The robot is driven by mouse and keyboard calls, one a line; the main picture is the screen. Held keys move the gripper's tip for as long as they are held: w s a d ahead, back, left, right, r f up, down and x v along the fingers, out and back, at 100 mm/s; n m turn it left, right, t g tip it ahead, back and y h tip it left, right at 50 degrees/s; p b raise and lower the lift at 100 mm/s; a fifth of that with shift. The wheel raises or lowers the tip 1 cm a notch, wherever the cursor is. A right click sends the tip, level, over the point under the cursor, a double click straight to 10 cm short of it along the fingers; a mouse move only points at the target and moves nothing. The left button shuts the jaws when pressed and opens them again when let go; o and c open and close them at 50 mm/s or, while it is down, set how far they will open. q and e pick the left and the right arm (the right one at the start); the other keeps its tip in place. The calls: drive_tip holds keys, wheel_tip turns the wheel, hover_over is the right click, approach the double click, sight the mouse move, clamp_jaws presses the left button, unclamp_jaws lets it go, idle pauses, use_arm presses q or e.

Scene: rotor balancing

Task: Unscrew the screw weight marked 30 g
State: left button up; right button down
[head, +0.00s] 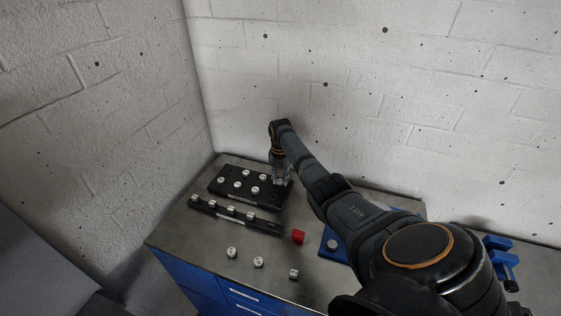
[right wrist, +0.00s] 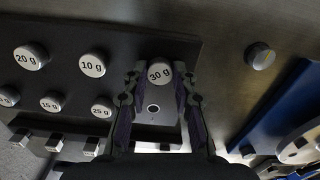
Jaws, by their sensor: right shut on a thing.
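The screw weight marked 30 g (right wrist: 159,72) is a short silver cylinder with its label facing my right wrist camera. My right gripper (right wrist: 160,76) is shut on it, one finger on each side. In the head view the right gripper (head: 281,177) is over the right end of the black weight board (head: 222,188), and the weight is hidden there. I cannot tell whether the weight is still seated in the board or clear of it. A round hole (right wrist: 153,108) shows in the board between the fingers. My left gripper is not in view.
Other weights stand on the board, including 20 g (right wrist: 30,57), 10 g (right wrist: 93,65) and 25 g (right wrist: 102,105). A black rail (head: 262,225) with several silver pieces lies in front. A red block (head: 298,237), loose silver pieces (head: 258,262) and a blue fixture (head: 327,252) are nearby.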

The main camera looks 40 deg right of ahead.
drive_tip(key=n, duration=0.3)
drive_tip(key=shift+n, duration=1.2)
drive_tip(key=c, duration=1)
unclamp_jaws()
drive_tip(key=shift+c, duration=0.6)
